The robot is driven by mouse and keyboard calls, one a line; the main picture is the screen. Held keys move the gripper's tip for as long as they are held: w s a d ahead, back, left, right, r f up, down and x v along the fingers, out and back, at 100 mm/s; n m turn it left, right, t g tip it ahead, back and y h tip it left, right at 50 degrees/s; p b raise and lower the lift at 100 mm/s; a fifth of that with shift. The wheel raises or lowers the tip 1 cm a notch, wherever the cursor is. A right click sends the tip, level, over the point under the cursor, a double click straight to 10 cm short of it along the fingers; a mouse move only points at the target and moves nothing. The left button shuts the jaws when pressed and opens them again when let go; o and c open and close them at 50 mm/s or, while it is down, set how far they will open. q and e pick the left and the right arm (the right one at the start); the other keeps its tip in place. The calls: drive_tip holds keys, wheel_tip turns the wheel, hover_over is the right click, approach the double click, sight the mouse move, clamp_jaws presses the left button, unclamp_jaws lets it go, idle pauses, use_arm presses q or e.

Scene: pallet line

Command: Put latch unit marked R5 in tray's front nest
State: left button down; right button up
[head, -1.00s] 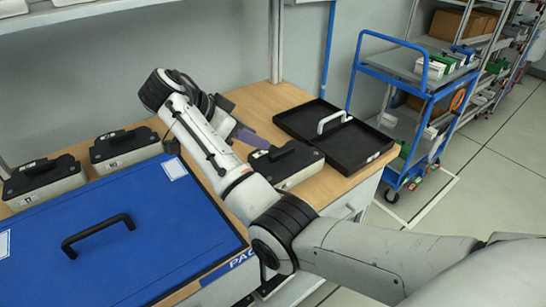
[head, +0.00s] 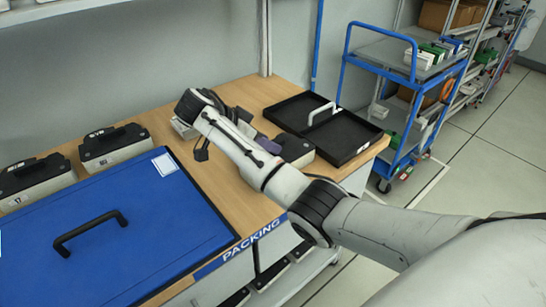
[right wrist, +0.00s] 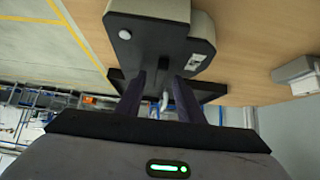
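A latch unit (head: 298,150) with a black top and pale body stands on the bench beside the tray, partly hidden behind my right arm. I cannot read its marking. In the right wrist view the unit (right wrist: 155,35) lies just beyond my fingertips. My right gripper (head: 266,142) is at its left side. In the wrist view its two dark fingers (right wrist: 161,78) are apart, with nothing clearly held between them. The black tray (head: 348,158) has a pale handle across its middle, and its nests look empty. My left gripper is not in view.
Two more latch units (head: 112,145) (head: 35,180) stand at the back left, behind a blue lid (head: 150,225) with a black handle. Another pale unit (head: 183,128) is partly hidden by my wrist. A blue cart (head: 410,85) stands beyond the bench's right end.

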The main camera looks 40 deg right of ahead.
drive_tip(key=shift+c, duration=0.2)
clamp_jaws()
drive_tip(key=shift+r, duration=0.1)
idle(1.0)
